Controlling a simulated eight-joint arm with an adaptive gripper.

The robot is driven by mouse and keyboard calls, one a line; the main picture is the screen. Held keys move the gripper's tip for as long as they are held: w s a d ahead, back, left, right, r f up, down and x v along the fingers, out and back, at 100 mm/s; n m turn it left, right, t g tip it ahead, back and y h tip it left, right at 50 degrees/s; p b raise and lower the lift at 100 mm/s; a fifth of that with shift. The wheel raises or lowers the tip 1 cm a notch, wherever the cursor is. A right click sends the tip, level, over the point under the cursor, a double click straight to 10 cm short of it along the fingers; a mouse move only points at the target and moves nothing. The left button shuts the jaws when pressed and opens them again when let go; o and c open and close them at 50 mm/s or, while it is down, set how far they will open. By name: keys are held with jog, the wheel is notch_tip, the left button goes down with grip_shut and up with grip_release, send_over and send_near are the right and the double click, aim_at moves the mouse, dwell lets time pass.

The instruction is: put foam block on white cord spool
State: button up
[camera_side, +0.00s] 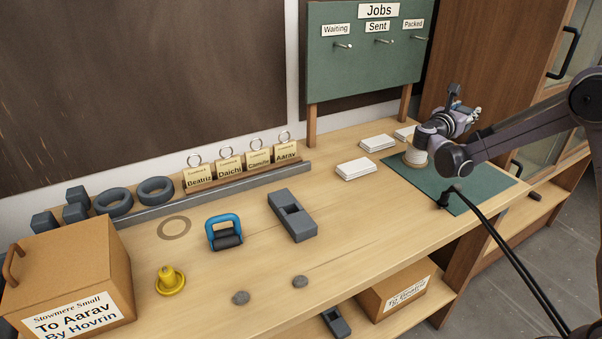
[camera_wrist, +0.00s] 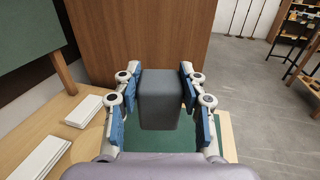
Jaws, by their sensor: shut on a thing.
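My gripper (camera_wrist: 159,88) is shut on a dark grey block (camera_wrist: 160,104), which I take as the foam block. Its blue-padded fingers press the block's left and right sides. In the side view my gripper (camera_side: 462,118) is over the back of the green mat, and the block is hard to make out there. A pale, round, spool-like thing (camera_side: 415,158) stands on the mat's left part, below and left of my gripper, partly covered by my wrist. It may be the white cord spool.
The green mat (camera_side: 484,190) lies at the bench's right end. White card stacks (camera_side: 354,169) lie left of it. A black cable stand (camera_side: 446,198) is at the mat's front edge. The green Jobs board (camera_side: 365,72) stands behind. Grey blocks, rings and a carton (camera_side: 75,262) are far left.

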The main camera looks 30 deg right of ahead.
jog(key=d+r+n+t, duration=0.1)
jog(key=d+r+t, duration=0.1)
jog(key=d+r, duration=0.15)
jog(key=shift+n+y, duration=0.3)
jog(key=shift+y, duration=0.1)
jog(key=shift+w+a+f, duration=1.05)
jog(key=shift+w+f, duration=0.7)
jog(key=shift+f, duration=0.15)
jog(key=shift+w+a+f, duration=1)
jog(key=shift+w+f, duration=0.7)
jog(key=shift+f, duration=0.15)
jog(key=shift+w+a+f, duration=1.05)
jog(key=shift+w+f, duration=0.7)
jog(key=shift+f, duration=0.15)
jog(key=shift+f, duration=0.1)
jog(key=o, duration=0.7)
jog(key=shift+o, duration=0.2)
